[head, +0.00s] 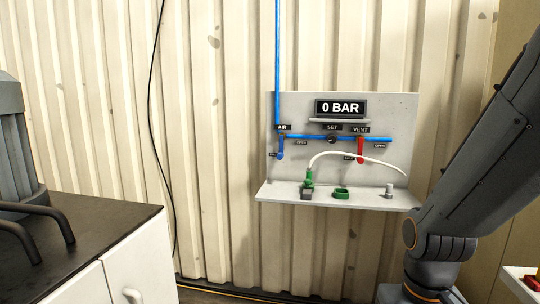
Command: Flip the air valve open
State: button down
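The air valve's blue lever (281,149) hangs straight down on the grey wall panel (400,112), under a black AIR label (282,127). Its lower end is beside a small label at lower left, too small to read surely. Another small label, which seems to read OPEN (301,143), lies to the right along the blue pipe. The display (340,108) reads 0 BAR. My gripper is out of the picture; only parts of my arm show at the right, apart from the panel.
A red VENT lever (360,149) hangs down right of the black SET knob (332,139). A white hose (345,153) arches over the shelf (290,191) from a green fitting (309,181). A green ring (341,193) lies there. A dark-topped cabinet (90,235) stands left.

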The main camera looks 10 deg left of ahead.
aim_at(280, 155)
jog(key=k, duration=0.15)
jog(key=u, duration=0.85)
jog(key=i, duration=1.45)
jog(key=z, duration=0.55)
jog(key=i, duration=0.55)
jog(key=z, duration=0.4)
